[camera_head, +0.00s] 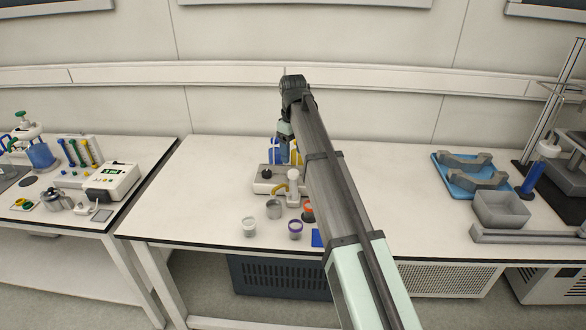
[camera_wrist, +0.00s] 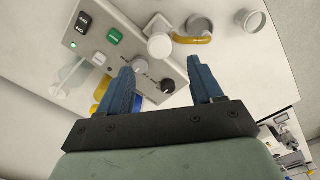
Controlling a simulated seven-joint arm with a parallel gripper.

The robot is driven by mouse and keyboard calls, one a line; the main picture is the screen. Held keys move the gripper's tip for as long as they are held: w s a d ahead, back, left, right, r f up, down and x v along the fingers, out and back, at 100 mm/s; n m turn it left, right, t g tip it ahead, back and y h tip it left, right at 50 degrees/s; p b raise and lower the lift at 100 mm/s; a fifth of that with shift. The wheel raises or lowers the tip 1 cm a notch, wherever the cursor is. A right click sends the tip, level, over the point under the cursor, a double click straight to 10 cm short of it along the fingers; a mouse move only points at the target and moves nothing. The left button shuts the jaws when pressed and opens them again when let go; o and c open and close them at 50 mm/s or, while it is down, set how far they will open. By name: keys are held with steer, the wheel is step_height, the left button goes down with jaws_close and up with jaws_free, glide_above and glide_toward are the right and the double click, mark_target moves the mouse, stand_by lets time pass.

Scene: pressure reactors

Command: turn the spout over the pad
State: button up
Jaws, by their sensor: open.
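The yellow curved spout (camera_head: 280,189) comes from a white round post (camera_head: 293,176) at the right end of a grey control unit on the middle bench. In the wrist view the spout (camera_wrist: 192,40) curves beside the white post (camera_wrist: 159,44), under a grey cup. A flat blue square (camera_head: 317,238), partly hidden by my arm, lies near the bench's front edge; it may be the pad, but I cannot tell. My gripper (camera_wrist: 163,82) is open and empty, its two blue fingers apart over the unit's knob side. The spout lies beyond the fingertips.
Grey (camera_head: 273,208), clear (camera_head: 249,227), purple-rimmed (camera_head: 295,229) and orange-rimmed (camera_head: 308,209) cups stand in front of the unit. A blue tray (camera_head: 445,171) and grey bin (camera_head: 500,210) are at right. The bench's left part is clear. The left bench holds other apparatus.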

mark_target(293, 171)
step_height(293, 171, down, 7)
steer(key=shift+r, duration=0.1)
stand_by(0.3)
steer(key=shift+c, duration=0.3)
jaws_close()
stand_by(0.3)
